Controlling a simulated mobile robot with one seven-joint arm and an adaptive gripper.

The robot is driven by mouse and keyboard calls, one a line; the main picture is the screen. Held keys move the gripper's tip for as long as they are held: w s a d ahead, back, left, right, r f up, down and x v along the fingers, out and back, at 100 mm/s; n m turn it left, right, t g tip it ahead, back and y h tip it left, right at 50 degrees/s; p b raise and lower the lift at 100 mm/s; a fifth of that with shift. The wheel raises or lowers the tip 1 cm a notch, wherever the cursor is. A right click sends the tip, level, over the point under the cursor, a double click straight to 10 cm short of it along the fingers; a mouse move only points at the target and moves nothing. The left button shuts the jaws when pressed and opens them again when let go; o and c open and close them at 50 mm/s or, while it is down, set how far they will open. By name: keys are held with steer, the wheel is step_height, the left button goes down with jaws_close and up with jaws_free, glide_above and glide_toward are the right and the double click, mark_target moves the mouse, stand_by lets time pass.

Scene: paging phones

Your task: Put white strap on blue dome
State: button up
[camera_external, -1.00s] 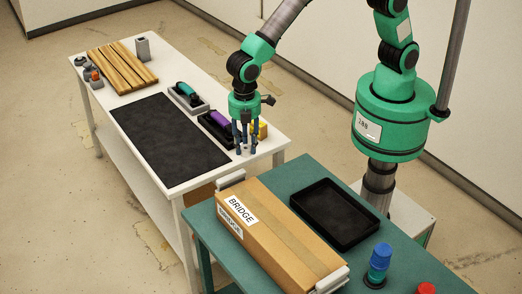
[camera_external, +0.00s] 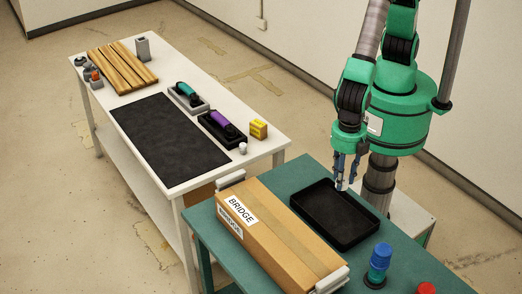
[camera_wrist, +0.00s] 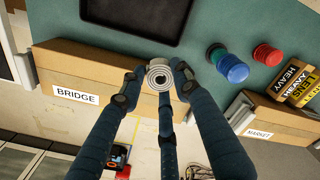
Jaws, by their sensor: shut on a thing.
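My gripper (camera_external: 347,170) hangs above the far right edge of the black tray on the green table. Its dark blue fingers are closed around a small pale roll with rings on its face, which I take to be the white strap (camera_wrist: 160,75); it shows between the fingertips in the wrist view. In the external view a small whitish tip (camera_external: 340,187) shows below the fingers. The blue dome (camera_external: 382,250) stands upright near the table's right side, on a teal body with a dark base. It also shows in the wrist view (camera_wrist: 234,69), to the right of the strap.
The black tray (camera_external: 299,201) looks empty. A cardboard box marked BRIDGE (camera_external: 290,240) lies along the near side, and a red dome (camera_external: 426,288) stands beside the blue one. The white table (camera_external: 262,146) holds two handsets, a yellow block and a small white piece (camera_external: 243,148).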

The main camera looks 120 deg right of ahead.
steer(key=s+a+n+p, duration=0.2)
steer(key=s+a+n, duration=0.1)
steer(key=s+a, duration=0.9)
steer(key=shift+s+d+f, duration=0.1)
steer(key=shift+d+f, duration=0.15)
steer(key=shift+f, duration=0.55)
steer(key=shift+s+d+f, duration=0.1)
steer(key=shift+d+f, duration=0.1)
steer(key=shift+f, duration=0.65)
steer(key=shift+s+d+f, duration=0.1)
steer(key=shift+d+f, duration=0.15)
steer(key=shift+f, duration=0.55)
steer(key=p, duration=0.1)
glide_above(378, 243)
steer(key=shift+f, duration=0.7)
steer(key=shift+f, duration=0.1)
steer(key=shift+f+p, duration=0.5)
steer(key=shift+f, duration=1.2)
steer(key=shift+f, duration=0.1)
